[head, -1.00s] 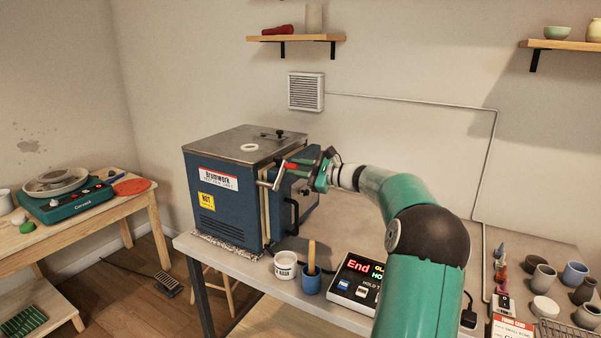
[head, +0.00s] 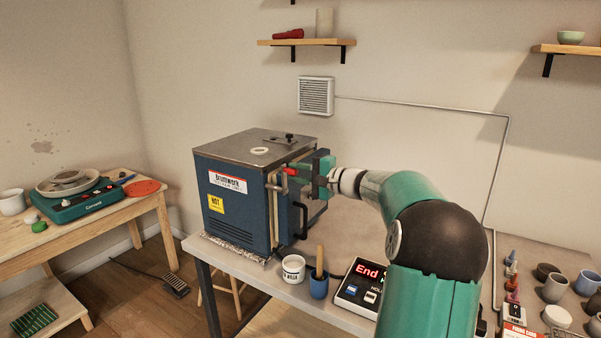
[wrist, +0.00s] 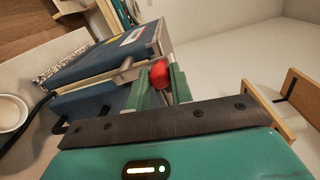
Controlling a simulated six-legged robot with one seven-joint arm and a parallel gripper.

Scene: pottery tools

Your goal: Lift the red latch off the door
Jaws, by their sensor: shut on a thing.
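The blue kiln (head: 238,205) stands on the table with its door on the right side, and it also shows in the wrist view (wrist: 100,65). The red latch (head: 291,171) is at the upper part of the door edge. In the wrist view the red latch (wrist: 159,74) sits between the two green fingers. My gripper (head: 305,173) is at the door's upper edge, shut on the red latch; it also shows in the wrist view (wrist: 161,88). The fingers hide part of the latch. The black door handle (head: 302,220) is below the gripper.
A white cup (head: 292,269) and a blue cup (head: 319,286) with a wooden-handled tool stand in front of the kiln. A controller box (head: 360,287) is right of them. Several small pots (head: 555,287) stand at the far right.

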